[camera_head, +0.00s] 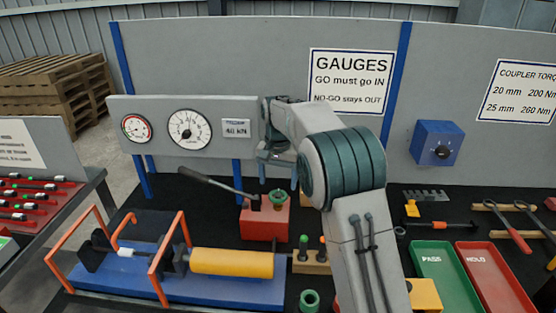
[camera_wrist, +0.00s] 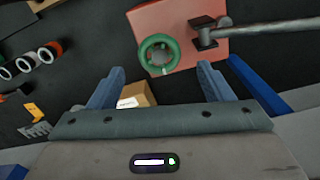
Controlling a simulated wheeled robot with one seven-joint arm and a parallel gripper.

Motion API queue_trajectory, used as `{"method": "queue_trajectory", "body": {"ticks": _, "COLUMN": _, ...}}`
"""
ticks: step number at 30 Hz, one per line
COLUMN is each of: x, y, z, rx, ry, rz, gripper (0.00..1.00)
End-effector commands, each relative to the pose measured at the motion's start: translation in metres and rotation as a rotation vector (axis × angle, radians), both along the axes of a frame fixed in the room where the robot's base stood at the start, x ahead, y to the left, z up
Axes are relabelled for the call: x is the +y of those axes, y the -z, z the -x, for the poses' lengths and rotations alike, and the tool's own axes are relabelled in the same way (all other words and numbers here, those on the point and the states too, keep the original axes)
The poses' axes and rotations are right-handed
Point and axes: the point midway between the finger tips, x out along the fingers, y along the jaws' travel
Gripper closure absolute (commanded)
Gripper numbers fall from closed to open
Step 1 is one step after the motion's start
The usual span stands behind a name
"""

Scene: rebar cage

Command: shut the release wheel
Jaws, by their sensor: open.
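The release wheel is a small green ring (camera_wrist: 159,54) on the red pump block (camera_wrist: 190,25). In the head view the green wheel (camera_head: 278,196) sits on top of the red block (camera_head: 264,222), beside the pump's long dark lever (camera_head: 218,185). My gripper (camera_wrist: 158,78) is open and empty. In the wrist view the wheel lies just beyond the fingertips, roughly midway between them, and no finger touches it. In the head view my gripper (camera_head: 270,155) is above and slightly left of the wheel, partly hidden by my arm.
A blue jack frame with a yellow cylinder (camera_head: 232,263) and orange guards stands at left. A gauge panel (camera_head: 180,124) stands behind. The lever's bar (camera_wrist: 265,22) runs close to the wheel. Green and red trays (camera_head: 446,275) are at right.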

Motion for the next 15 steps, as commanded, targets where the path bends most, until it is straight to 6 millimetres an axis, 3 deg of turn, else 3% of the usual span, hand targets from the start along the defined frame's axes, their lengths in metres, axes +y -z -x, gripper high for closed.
{"method": "queue_trajectory", "body": {"ticks": 7, "x": 0.000, "y": -0.057, "z": -0.001, "rx": -0.003, "ry": 0.000, "rz": -0.001, "gripper": 0.27}}
{"method": "queue_trajectory", "body": {"ticks": 15, "x": 0.000, "y": -0.086, "z": 0.000, "rx": -0.001, "ry": 0.000, "rz": 0.000, "gripper": 0.27}}
